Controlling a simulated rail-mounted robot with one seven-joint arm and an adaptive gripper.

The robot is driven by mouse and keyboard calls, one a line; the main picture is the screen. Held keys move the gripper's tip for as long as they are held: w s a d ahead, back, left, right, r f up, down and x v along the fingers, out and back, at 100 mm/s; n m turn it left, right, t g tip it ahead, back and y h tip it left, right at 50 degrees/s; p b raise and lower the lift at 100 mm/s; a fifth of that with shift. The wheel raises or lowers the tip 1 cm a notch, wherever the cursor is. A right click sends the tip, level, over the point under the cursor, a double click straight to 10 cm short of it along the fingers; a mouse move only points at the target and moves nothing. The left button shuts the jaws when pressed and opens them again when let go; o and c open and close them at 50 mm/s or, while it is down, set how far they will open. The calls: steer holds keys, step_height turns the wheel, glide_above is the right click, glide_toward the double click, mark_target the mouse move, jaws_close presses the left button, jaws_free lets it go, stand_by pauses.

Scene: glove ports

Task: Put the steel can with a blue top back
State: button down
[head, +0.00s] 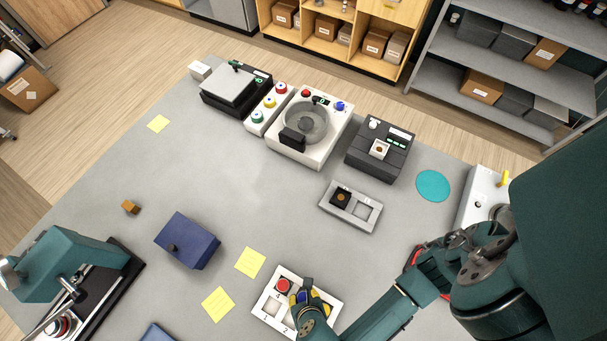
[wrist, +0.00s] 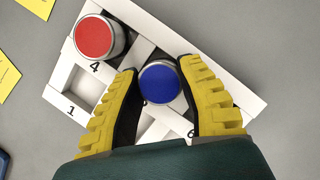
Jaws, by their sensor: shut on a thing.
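A white rack (head: 262,303) with numbered square compartments lies at the front of the table; it also shows in the wrist view (wrist: 172,38). A steel can with a red top (wrist: 95,38) stands in the rack, beside the number 4; it also shows in the head view (head: 283,286). The steel can with a blue top (wrist: 160,83) is between the two yellow-padded fingers of my gripper (wrist: 158,92), which is shut on it. The can is over or in a middle compartment; I cannot tell whether it touches the bottom. My fingers hide part of the rack.
Yellow notes (head: 250,262) and a blue box (head: 187,240) lie left of the rack. A grey two-slot tray (head: 370,219) and a teal disc (head: 433,186) lie behind it. A white machine with a bowl (head: 285,145) and a dark device (head: 400,160) stand further back. The table's middle is clear.

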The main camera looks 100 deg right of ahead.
steer(key=c, duration=0.7)
jaws_free()
steer(key=v, duration=1.2)
steer(key=shift+d, duration=0.1)
